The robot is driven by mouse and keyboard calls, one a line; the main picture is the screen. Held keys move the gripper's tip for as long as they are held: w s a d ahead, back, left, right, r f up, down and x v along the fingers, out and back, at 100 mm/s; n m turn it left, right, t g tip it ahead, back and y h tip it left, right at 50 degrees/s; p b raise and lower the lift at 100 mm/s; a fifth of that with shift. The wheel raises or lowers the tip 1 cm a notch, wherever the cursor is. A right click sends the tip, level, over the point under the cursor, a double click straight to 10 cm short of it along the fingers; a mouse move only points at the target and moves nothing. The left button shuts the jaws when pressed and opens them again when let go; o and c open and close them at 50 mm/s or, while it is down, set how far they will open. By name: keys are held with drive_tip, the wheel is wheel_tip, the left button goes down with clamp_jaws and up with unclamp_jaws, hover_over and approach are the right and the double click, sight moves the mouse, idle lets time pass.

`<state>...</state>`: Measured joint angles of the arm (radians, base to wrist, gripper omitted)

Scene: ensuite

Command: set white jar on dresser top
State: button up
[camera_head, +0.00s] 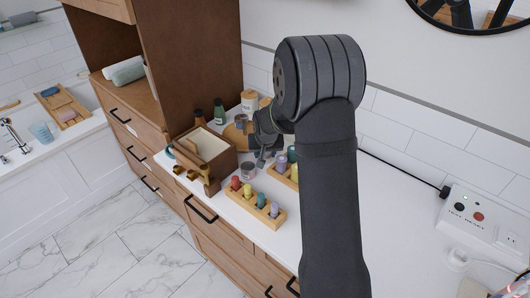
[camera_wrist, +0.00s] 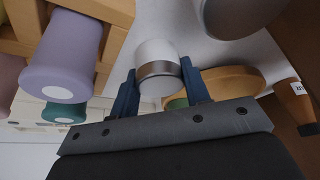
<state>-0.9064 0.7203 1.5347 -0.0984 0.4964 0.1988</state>
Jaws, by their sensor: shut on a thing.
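The white jar (camera_wrist: 157,55) has a silver band and sits between my gripper's two blue fingers (camera_wrist: 158,84) in the wrist view. My gripper is shut on it. In the head view my gripper (camera_head: 262,157) is low over the dresser, partly hidden by my own arm. A small grey and white jar (camera_head: 247,170) shows just below the fingers there and appears to be the same jar. The white dresser top (camera_head: 233,205) runs under it. I cannot tell whether the jar touches the top.
A wooden rack with coloured bottles (camera_head: 258,207) stands in front, with a second rack (camera_head: 281,174) behind. A wooden box (camera_head: 204,155) is at left. Dark bottles (camera_head: 219,111), a pale lidded jar (camera_head: 249,101) and a round wooden tray (camera_wrist: 240,84) stand near. The top is clearer at right.

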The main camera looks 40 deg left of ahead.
drive_tip(key=o, duration=1)
drive_tip(key=v, duration=1.2)
drive_tip(key=shift+r, duration=0.15)
drive_tip(key=x, duration=1.2)
drive_tip(key=shift+f, duration=0.4)
drive_tip(key=shift+r, duration=1.55)
